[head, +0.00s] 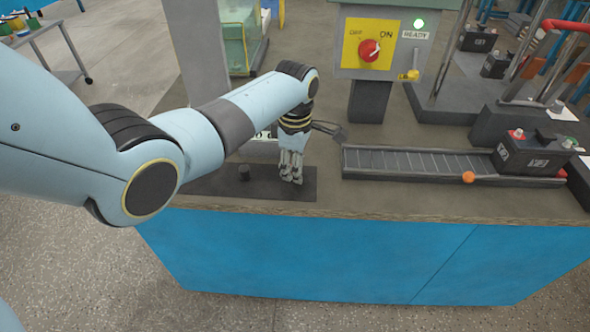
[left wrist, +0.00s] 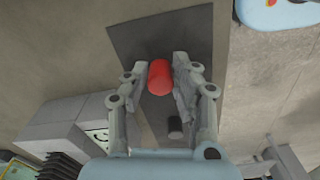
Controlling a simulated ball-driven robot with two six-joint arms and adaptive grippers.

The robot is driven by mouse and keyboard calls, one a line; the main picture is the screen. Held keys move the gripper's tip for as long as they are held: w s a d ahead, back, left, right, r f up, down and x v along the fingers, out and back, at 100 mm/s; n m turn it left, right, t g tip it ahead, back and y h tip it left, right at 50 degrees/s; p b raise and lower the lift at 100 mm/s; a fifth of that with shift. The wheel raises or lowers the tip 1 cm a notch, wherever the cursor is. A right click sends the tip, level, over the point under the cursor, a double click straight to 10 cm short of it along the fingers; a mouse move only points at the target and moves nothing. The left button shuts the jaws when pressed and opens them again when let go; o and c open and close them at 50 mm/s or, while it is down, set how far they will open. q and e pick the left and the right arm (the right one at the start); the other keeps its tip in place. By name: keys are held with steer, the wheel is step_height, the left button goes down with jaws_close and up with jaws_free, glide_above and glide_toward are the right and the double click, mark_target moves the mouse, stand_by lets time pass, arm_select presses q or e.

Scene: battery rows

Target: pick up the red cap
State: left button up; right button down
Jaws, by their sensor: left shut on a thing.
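The red cap (left wrist: 159,78) shows in the left wrist view between the two fingers of my left gripper (left wrist: 160,70). The gripper is shut on it. In the head view my left gripper (head: 291,178) points down at the right part of a dark mat (head: 212,184), and its fingers hide the cap. I cannot tell whether the cap touches the mat. A black cap (head: 244,173) stands on the mat to the left of the gripper. It also shows in the left wrist view (left wrist: 175,127). My right gripper is not in view.
A roller track (head: 410,162) lies right of the mat, with a battery (head: 537,153) at its right end and an orange ball (head: 468,177) at its front edge. A control box with a red knob (head: 369,50) stands behind. The worktop's front edge is close to the mat.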

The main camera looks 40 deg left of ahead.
arm_select(q)
steer(key=r, duration=0.1)
steer(key=d+r, duration=0.1)
steer(key=r, duration=0.1)
steer(key=shift+r+p, duration=0.15)
steer(key=shift+p, duration=0.2)
steer(key=d+r, duration=0.6)
steer(key=d, duration=0.4)
steer(key=shift+d+r, duration=0.15)
steer(key=shift+d, duration=0.2)
steer(key=shift+w, duration=0.1)
